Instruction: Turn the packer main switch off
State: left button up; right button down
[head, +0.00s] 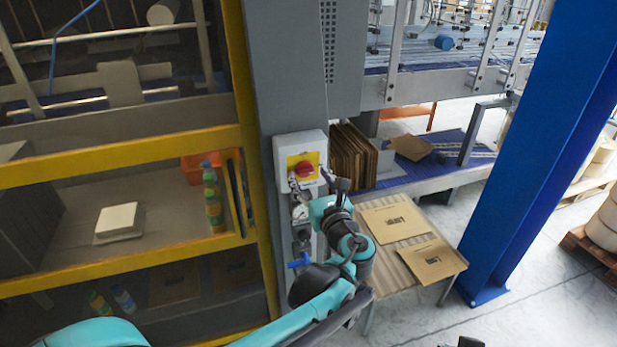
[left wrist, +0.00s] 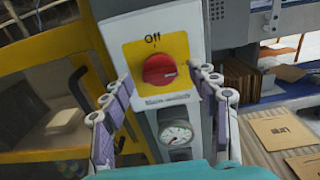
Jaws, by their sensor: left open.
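The packer main switch is a red rotary knob (head: 304,169) on a yellow plate, set in a pale box on the grey column. In the left wrist view the red knob (left wrist: 158,69) sits below the word "Off", with a small pale mark towards its right side. My left gripper (head: 311,181) is open just in front of the switch box. In the left wrist view its fingers (left wrist: 159,78) stand on either side of the knob, with nothing visible between them; contact is not clear. A small dark part at the bottom edge of the head view may be my right gripper (head: 468,342).
A pressure gauge (left wrist: 176,134) sits below the switch, with a blue valve handle (head: 299,262) lower down. The yellow machine frame (head: 257,170) is close on the left. Cardboard sheets (head: 352,155) and a slatted table (head: 391,258) are on the right.

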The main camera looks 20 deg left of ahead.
pick_arm(q)
jog(key=shift+x, duration=0.85)
jog(key=c, duration=1.1)
jog(key=shift+c, duration=0.2)
